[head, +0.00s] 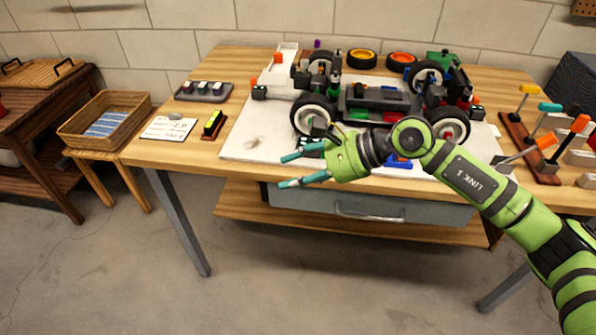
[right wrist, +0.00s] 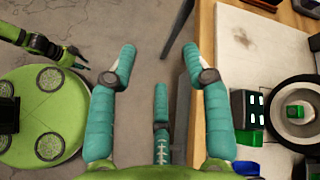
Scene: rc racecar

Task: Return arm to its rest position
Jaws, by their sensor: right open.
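My right arm comes in from the right in the head view. Its green and teal gripper (head: 297,169) is open and empty, over the front edge of the workbench, before the car's front-left wheel. In the right wrist view the teal fingers (right wrist: 160,75) are spread, with only grey floor and the bench edge between and beyond them. The RC racecar (head: 380,100) stands on a white mat (head: 245,145) on the bench; part of its near side is hidden by my right gripper and wrist. My left gripper is not in the head view; a green arm part shows at the left of the right wrist view (right wrist: 42,45).
The wooden workbench (head: 190,150) has a drawer (head: 375,208) below. A tool rack (head: 528,150) stands at the right. A grey tray (head: 203,92), a note card (head: 168,128) and a wicker basket (head: 105,120) are at the left. The floor in front is clear.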

